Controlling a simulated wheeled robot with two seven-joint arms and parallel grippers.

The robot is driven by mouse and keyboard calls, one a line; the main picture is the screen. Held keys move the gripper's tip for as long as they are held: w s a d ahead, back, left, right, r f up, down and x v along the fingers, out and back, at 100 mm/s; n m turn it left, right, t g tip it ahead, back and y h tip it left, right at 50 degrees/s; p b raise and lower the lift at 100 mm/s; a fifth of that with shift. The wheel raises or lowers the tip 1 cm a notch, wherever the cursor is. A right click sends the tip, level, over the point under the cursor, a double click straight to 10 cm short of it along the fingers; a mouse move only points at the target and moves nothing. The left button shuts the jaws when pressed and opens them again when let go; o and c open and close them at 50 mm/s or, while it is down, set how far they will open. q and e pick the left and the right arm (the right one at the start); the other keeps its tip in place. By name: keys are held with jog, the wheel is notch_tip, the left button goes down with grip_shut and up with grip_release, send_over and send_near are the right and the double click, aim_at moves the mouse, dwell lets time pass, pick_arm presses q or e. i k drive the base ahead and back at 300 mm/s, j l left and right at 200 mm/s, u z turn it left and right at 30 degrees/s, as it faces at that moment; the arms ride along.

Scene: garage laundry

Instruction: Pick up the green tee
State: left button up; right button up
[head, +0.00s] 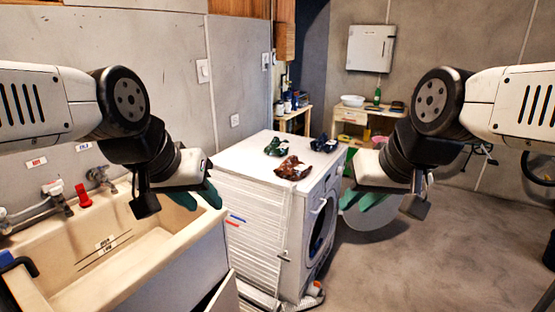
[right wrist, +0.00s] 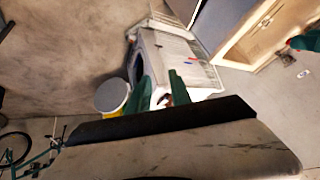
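The green tee (head: 276,147) lies crumpled on top of the white washing machine (head: 245,155), towards its back left. A reddish-brown garment (head: 293,168) lies in front of it and a dark blue garment (head: 324,144) to its right. My left gripper (head: 198,196) is open and empty, left of the machine near the sink edge. My right gripper (head: 358,186) is open and empty, right of the machine. Its two green fingers also show apart in the right wrist view (right wrist: 158,88). Neither gripper touches the tee.
A beige sink (head: 130,255) stands left of the machine. A small wooden table (head: 352,115) with a white basin (head: 352,100) and a green bottle (head: 377,96) is at the back wall. Floor at the right is mostly clear.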

aim_at(276, 147)
jog(key=i+l+u, duration=0.15)
jog(key=u, duration=0.8)
jog(key=i+l+u, duration=0.2)
jog(key=l, duration=0.2)
jog(key=i+l+u, duration=0.2)
jog(key=l, duration=0.2)
jog(key=l+u, duration=0.2)
jog(key=l, duration=0.25)
jog(key=l+u, duration=0.15)
jog(key=l, duration=0.3)
jog(key=i+l, duration=0.1)
jog(key=l, duration=0.5)
jog(key=i+l, duration=0.1)
jog(key=l, duration=0.45)
